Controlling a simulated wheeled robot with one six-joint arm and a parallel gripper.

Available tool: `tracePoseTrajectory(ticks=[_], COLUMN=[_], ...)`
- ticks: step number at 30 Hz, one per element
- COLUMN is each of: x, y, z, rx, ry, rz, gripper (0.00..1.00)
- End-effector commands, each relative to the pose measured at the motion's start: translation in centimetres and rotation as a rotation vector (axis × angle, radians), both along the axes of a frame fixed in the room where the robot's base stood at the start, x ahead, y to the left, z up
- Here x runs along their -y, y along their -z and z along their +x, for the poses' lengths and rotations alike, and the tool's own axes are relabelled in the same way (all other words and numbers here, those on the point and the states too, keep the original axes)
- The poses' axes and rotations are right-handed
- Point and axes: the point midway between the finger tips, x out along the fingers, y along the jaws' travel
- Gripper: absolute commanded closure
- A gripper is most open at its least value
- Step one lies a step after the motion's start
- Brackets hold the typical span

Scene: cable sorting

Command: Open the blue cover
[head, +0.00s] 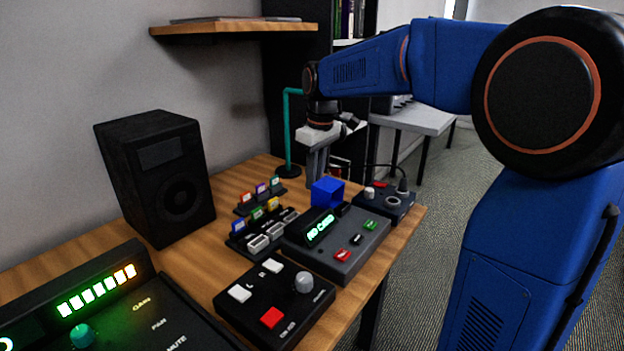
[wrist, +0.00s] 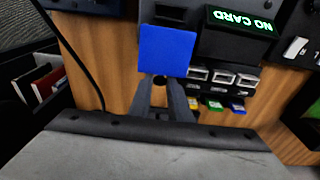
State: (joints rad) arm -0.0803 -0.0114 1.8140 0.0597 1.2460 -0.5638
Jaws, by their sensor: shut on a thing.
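The blue cover (head: 327,192) stands up at the back left corner of a grey card reader (head: 345,246) whose display reads NO CARD. In the wrist view the cover (wrist: 167,50) is a flat blue square, with a dark slot (wrist: 170,14) in the reader just beyond it. My gripper (head: 316,182) points down at the cover's back side. In the wrist view its two fingertips (wrist: 162,82) meet the cover's near edge and are shut on it. The exact contact is partly hidden behind the cover.
Card racks (head: 262,228) with coloured cards stand left of the reader. A button box (head: 274,303) is in front, and a small dark box with a cable (head: 388,200) is at right. A teal post (head: 287,130) and a speaker (head: 157,175) stand farther back.

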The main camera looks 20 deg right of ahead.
Motion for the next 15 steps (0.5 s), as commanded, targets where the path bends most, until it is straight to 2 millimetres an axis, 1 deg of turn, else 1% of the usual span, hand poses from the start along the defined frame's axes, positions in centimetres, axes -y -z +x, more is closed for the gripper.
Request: tracePoseTrajectory(ticks=[1,8,9,11,12,15], x=[0.26,0.28,0.29,0.29,0.28,0.27], y=[-0.30,-0.29,-0.29,-0.28,-0.28,-0.29], z=[-0.35,-0.44,-0.45,-0.45,-0.44,-0.41], rx=[-0.002,-0.006,-0.006,-0.006,-0.006,-0.005], ry=[0.000,-0.001,-0.001,-0.001,-0.001,-0.001], rz=[-0.003,-0.003,-0.003,-0.003,-0.003,-0.003], gripper=[1.00,1.00,0.81,0.67,0.65,0.65])
